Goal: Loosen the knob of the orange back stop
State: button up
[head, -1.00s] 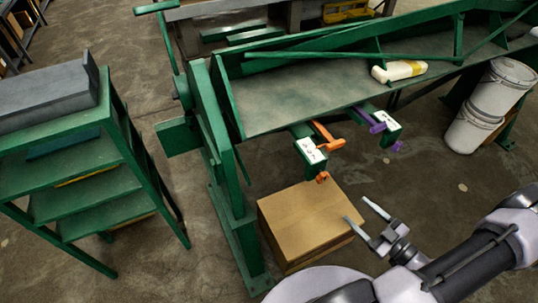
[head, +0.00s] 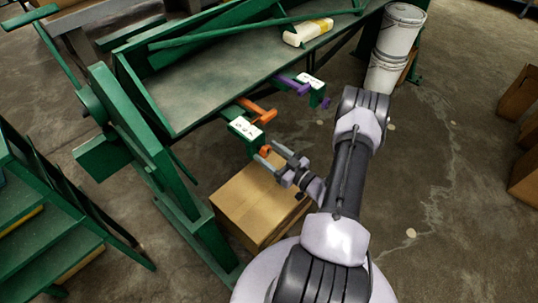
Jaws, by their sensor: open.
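The orange back stop (head: 257,110) sits on the front edge of the green machine's bed, on a green bracket with a white label (head: 245,128). Its orange knob (head: 265,150) hangs at the lower end of the bracket. My gripper (head: 271,155) is open, with its fingertips at the knob. I cannot tell whether the knob is between the fingers or just beyond them, or whether they touch it. The purple back stop (head: 290,84) is farther along the edge to the right, with its own purple knob (head: 325,103).
A cardboard box (head: 255,205) stands on the floor below my gripper. A green shelf rack (head: 60,235) is at the left. White buckets (head: 397,45) stand at the back right. A pale yellow-banded item (head: 308,32) lies on the bed. Floor at right is mostly clear.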

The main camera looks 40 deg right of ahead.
jog(key=shift+c, duration=0.2)
jog(key=c, duration=1.3)
jog(key=shift+n, duration=0.3)
jog(key=n+p, duration=0.1)
jog(key=n, duration=0.4)
jog(key=shift+a, duration=0.15)
jog(key=n, duration=0.6)
jog(key=shift+a+f+n, duration=0.1)
jog(key=shift+n, duration=0.3)
jog(key=n, duration=0.6)
jog(key=shift+f, duration=0.15)
jog(key=n, duration=0.5)
jog(key=shift+f+n, duration=0.1)
jog(key=shift+n, duration=0.2)
